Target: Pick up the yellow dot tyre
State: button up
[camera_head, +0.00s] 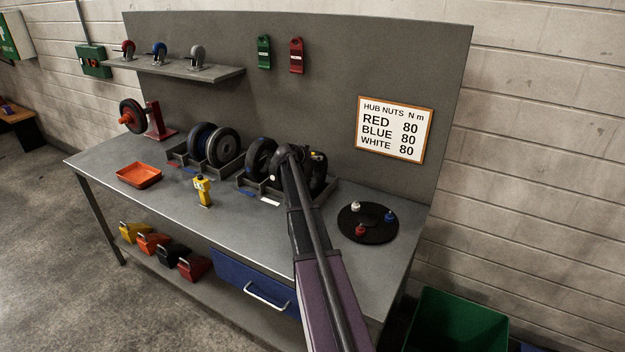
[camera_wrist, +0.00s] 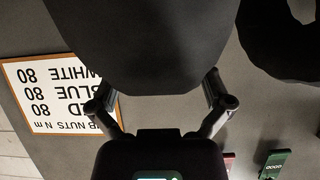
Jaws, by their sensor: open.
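A rack (camera_head: 247,181) at the back of the bench holds a black tyre (camera_head: 262,158) on its left. Another dark tyre (camera_head: 319,180) on its right is partly hidden behind my arm and gripper (camera_head: 312,160). I cannot make out a yellow dot for certain on either tyre. In the wrist view, my gripper (camera_wrist: 158,84) is open. Its two fingers stand either side of a large black rounded shape, which looks like a tyre (camera_wrist: 155,40). Whether they touch it I cannot tell. A second black tyre (camera_wrist: 285,45) shows at the top right.
A left rack holds a blue-rimmed and a grey-rimmed tyre (camera_head: 226,148). A yellow tool (camera_head: 203,190) and an orange tray (camera_head: 139,175) stand on the bench. A black disc with coloured nuts (camera_head: 368,223) lies to the right. A back panel (camera_head: 330,95) rises behind.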

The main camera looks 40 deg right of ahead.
jog(key=shift+w+d+f, duration=0.15)
jog(key=shift+d, duration=0.15)
dwell(0.4)
jog(key=c, duration=1.2)
jog(key=shift+r, duration=0.2)
notch_tip(320, 180, up, 10)
jog(key=p, duration=1)
jog(key=shift+f, duration=0.15)
